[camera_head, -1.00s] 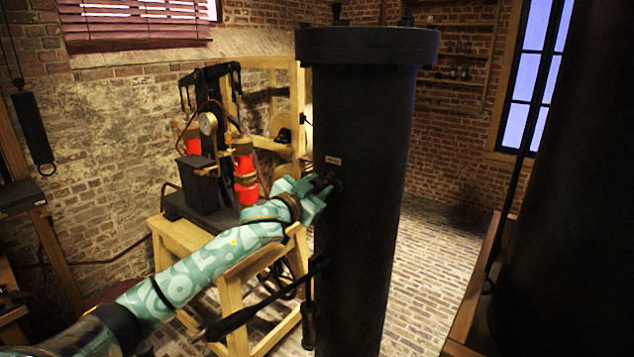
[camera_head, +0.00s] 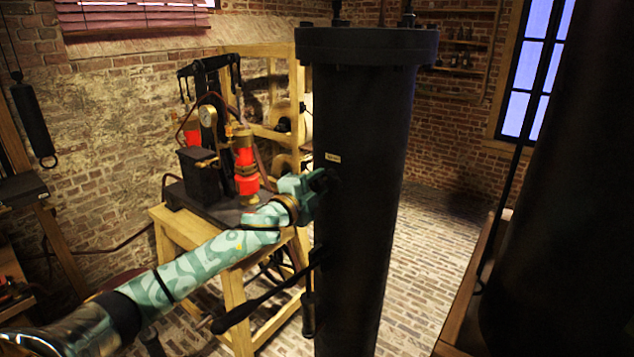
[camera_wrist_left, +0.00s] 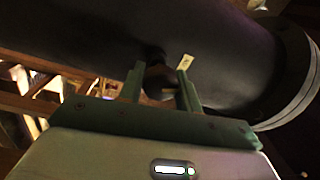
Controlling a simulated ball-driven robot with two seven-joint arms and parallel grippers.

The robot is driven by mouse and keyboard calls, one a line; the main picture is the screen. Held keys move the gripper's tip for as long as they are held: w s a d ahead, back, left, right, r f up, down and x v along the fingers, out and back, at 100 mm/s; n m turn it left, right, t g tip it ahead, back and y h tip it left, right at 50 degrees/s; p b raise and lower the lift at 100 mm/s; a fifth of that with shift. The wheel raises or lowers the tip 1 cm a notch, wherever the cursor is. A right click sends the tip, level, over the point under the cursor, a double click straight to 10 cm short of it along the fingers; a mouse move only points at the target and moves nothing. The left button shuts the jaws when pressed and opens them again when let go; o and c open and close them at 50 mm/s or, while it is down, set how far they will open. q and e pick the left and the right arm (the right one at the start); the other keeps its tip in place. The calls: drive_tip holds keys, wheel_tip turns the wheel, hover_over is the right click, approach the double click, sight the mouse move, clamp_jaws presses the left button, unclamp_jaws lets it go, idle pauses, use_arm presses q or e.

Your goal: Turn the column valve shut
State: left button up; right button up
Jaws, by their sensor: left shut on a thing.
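The tall black column (camera_head: 362,120) stands upright right of centre in the head view. It also fills the upper part of the left wrist view (camera_wrist_left: 225,40), where it lies slanted. A small pale label (camera_head: 332,157) is on its side. The valve (camera_head: 329,180) sticks out of the column just below the label, mostly hidden by the gripper. In the left wrist view the valve's dark handle (camera_wrist_left: 158,78) sits between the fingers. My left gripper (camera_head: 316,184) is at the column's side, shut on the valve handle; its green fingers also show in the left wrist view (camera_wrist_left: 160,85). My right gripper is not seen.
A wooden stand (camera_head: 180,232) behind my left arm holds a black apparatus with red cylinders (camera_head: 246,178) and a gauge (camera_head: 208,116). A long dark lever (camera_head: 255,300) juts from the column below my arm. Brick floor (camera_head: 430,240) is clear right of the column.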

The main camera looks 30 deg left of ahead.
use_arm(q)
drive_tip(key=shift+m, duration=2.1)
drive_tip(key=shift+h, duration=0.3)
drive_tip(key=o, duration=1)
drive_tip(key=shift+c, duration=0.2)
drive_tip(key=shift+d, duration=0.1)
drive_tip(key=s+a+f+b, duration=0.1)
drive_tip(key=s+b, duration=0.2)
drive_tip(key=s, duration=1.3)
drive_tip(key=shift+s+a, duration=0.15)
drive_tip(key=shift+a, duration=0.05)
drive_tip(key=shift+f, duration=0.1)
